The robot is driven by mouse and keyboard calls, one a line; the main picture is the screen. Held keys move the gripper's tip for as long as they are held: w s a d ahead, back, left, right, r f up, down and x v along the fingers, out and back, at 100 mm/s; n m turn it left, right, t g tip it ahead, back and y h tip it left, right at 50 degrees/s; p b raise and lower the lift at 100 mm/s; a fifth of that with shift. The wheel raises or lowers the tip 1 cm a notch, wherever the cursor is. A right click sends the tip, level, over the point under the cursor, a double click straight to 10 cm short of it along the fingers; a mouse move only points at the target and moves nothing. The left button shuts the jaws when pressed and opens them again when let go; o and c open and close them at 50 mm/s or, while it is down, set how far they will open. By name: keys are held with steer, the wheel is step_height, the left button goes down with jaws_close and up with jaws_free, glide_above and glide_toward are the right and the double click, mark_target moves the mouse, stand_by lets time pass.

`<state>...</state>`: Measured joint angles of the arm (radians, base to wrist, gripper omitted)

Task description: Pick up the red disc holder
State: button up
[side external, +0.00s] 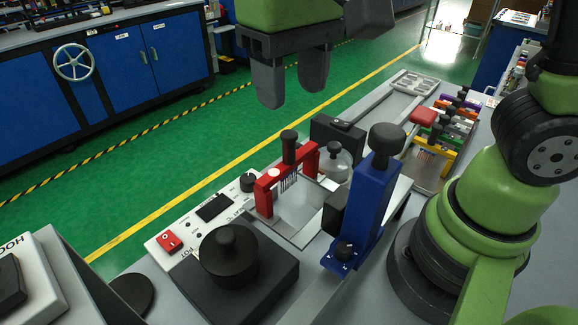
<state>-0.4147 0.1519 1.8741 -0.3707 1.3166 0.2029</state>
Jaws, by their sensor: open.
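The red holder (266,196) is a red bridge-shaped frame with a black upright knob and a dark comb-like row of teeth below it. It stands across a pale tray (300,222) in the middle of the bench. I see no separate disc apart from a pale round spot on its near end. My gripper (291,96) is at the top centre, with two grey fingers pointing down, open and empty. It appears above the holder and is not touching it.
A blue upright stand (372,205) with a black knob is right of the holder. A black round-lidded unit (228,255) is in front. A clear flask (336,165) and a black box (337,132) are close behind. Coloured combs (445,130) stand at the back right.

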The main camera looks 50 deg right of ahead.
mark_target(289, 134)
step_height(289, 134, down, 4)
steer(key=shift+f, duration=0.1)
steer(key=f, duration=0.5)
steer(key=shift+w+d, duration=0.15)
steer(key=shift+w, duration=0.15)
jaws_close()
